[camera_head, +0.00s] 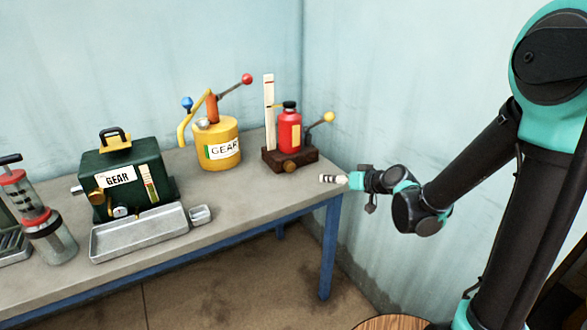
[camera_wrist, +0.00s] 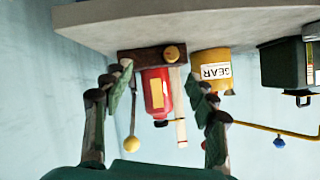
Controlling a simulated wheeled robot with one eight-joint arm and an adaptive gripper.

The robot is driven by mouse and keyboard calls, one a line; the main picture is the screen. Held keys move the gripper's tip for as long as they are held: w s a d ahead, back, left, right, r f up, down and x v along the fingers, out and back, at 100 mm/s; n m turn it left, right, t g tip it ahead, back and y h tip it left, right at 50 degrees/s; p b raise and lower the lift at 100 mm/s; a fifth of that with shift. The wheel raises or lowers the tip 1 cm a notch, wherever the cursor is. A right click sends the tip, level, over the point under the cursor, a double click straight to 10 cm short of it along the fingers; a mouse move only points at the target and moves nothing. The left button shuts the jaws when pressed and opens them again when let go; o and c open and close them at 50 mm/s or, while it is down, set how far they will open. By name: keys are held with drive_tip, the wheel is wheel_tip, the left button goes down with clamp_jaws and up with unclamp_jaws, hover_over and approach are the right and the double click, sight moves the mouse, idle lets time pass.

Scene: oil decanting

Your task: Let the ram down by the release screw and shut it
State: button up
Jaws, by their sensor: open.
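The jack is a red bottle-shaped body (camera_head: 289,132) on a dark brown base (camera_head: 272,156), at the right end of the bench. A round brass-brown knob (camera_head: 290,167), which looks like the release screw, sits on the base's front. A black cap (camera_head: 289,105) tops the body; I cannot tell how far the ram is out. A yellow-ball lever (camera_head: 328,117) sticks out right. A white upright scale (camera_head: 268,103) stands behind. My gripper (camera_head: 333,179) is open and empty, right of the base and apart from it. The upside-down wrist view shows the knob (camera_wrist: 172,53) between and beyond the fingers.
A yellow GEAR can (camera_head: 218,146) with a red-knobbed lever stands left of the jack. The bench's right front corner (camera_head: 325,190) is bare, near my gripper.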

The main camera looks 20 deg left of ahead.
drive_tip(key=a+y, duration=0.1)
drive_tip(key=a, duration=0.3)
approach(292, 167)
drive_tip(key=x, duration=0.9)
drive_tip(key=shift+f, duration=0.1)
drive_tip(key=shift+s, duration=0.1)
drive_tip(key=c, duration=1.2)
drive_tip(key=shift+o, duration=0.2)
